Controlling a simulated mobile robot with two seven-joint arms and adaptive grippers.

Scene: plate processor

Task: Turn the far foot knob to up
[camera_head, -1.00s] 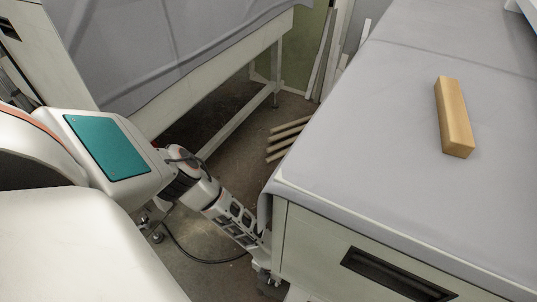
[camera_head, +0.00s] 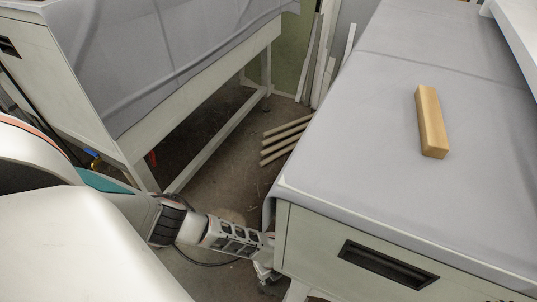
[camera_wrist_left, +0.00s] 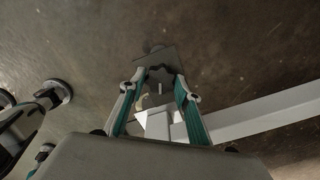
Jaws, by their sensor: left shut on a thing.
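A dark, lobed foot knob (camera_wrist_left: 159,74) shows in the left wrist view, just above a dark plate (camera_wrist_left: 160,55) at the floor. My left gripper (camera_wrist_left: 160,84) has its two teal-sided fingers on either side of the knob, shut on it. In the head view my left gripper (camera_head: 264,270) is low at the near left corner of the grey-topped cabinet (camera_head: 330,215); its fingertips and the knob are hard to make out there. Whether the knob stands up or down cannot be told. My right gripper is not in view.
A wooden block (camera_head: 431,122) lies on the cabinet top. A pale beam (camera_wrist_left: 265,112) runs right from the foot in the wrist view. A cloth-covered bench (camera_head: 150,60) stands at left. Wooden bars (camera_head: 286,140) lie beyond the cabinet corner. Floor between is mostly clear.

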